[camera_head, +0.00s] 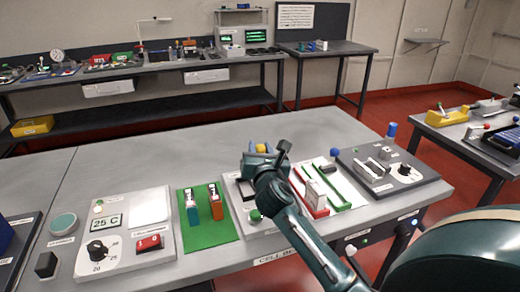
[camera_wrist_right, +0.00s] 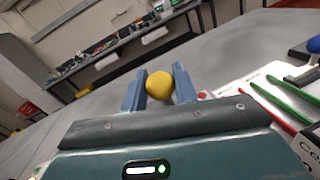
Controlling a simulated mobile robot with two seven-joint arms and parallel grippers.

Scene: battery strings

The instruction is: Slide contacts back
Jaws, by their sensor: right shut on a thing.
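My right gripper (camera_head: 260,150) is over the white device in the middle of the near bench. In the right wrist view, its two blue fingers (camera_wrist_right: 158,88) are shut on a round yellow knob (camera_wrist_right: 159,86), one finger on each side. The yellow knob (camera_head: 262,148) also shows in the head view, at the far side of the gripper. What the knob is fixed to is hidden by the gripper and arm. I cannot make out the contacts themselves. The white device (camera_head: 231,185) shows only partly, with a green button (camera_head: 255,216) at its front. My left gripper is not in view.
A green mat (camera_head: 222,236) left of my arm holds a teal cell (camera_head: 192,209) and an orange cell (camera_head: 215,205). A panel with a dial (camera_head: 97,250) stands farther left. Right are a red-and-green-railed white tray (camera_head: 337,180) and a grey instrument (camera_head: 412,184). The bench behind the gripper is clear.

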